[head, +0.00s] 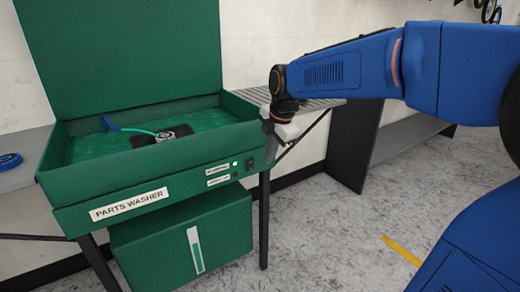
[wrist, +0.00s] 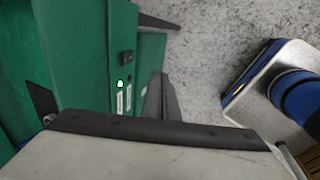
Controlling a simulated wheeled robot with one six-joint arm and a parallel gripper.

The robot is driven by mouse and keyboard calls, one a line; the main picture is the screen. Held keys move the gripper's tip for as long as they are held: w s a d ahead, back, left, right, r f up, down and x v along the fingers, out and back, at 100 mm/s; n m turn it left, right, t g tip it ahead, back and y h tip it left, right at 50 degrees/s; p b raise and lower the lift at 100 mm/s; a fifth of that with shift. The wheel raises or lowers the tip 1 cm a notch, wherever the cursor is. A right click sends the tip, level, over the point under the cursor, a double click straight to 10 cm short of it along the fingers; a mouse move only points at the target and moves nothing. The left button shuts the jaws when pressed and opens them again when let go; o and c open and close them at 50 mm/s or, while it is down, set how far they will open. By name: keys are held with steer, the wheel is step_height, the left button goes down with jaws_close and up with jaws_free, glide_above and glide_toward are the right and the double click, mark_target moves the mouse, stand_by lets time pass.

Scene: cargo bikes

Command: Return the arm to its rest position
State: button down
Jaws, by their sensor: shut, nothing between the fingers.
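My arm is blue and reaches in from the right in the head view. My gripper (head: 280,139) hangs at its end, pointing down, just right of the parts washer's front right corner. It is small in this view. In the wrist view my gripper (wrist: 155,135) fills the bottom as a pale block with a dark edge, shut with nothing held. The green parts washer (head: 150,180) has its lid raised. Its front panel, with a lit green light and a black switch, also shows in the wrist view (wrist: 90,60).
A dark part and a green hose with a blue end (head: 112,124) lie in the washer basin. A grey roller table (head: 312,103) stands behind my gripper. A dark bench panel (head: 355,140) stands to its right. Speckled floor (head: 310,235) in front is open, with a yellow line.

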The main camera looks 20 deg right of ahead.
steer(key=s+d+f+m, duration=0.2)
steer(key=s+m, duration=0.5)
steer(key=s, duration=0.2)
steer(key=s+d+f+m, duration=0.3)
steer(key=s+m, duration=0.4)
steer(key=s, duration=0.3)
steer(key=s+d+f+m+t+h, duration=0.1)
steer(key=s+d+f+m, duration=0.1)
steer(key=s+m, duration=0.5)
steer(key=s, duration=0.2)
steer(key=shift+s+d+f, duration=0.35)
steer(key=shift+f, duration=0.05)
steer(key=shift+a, duration=0.1)
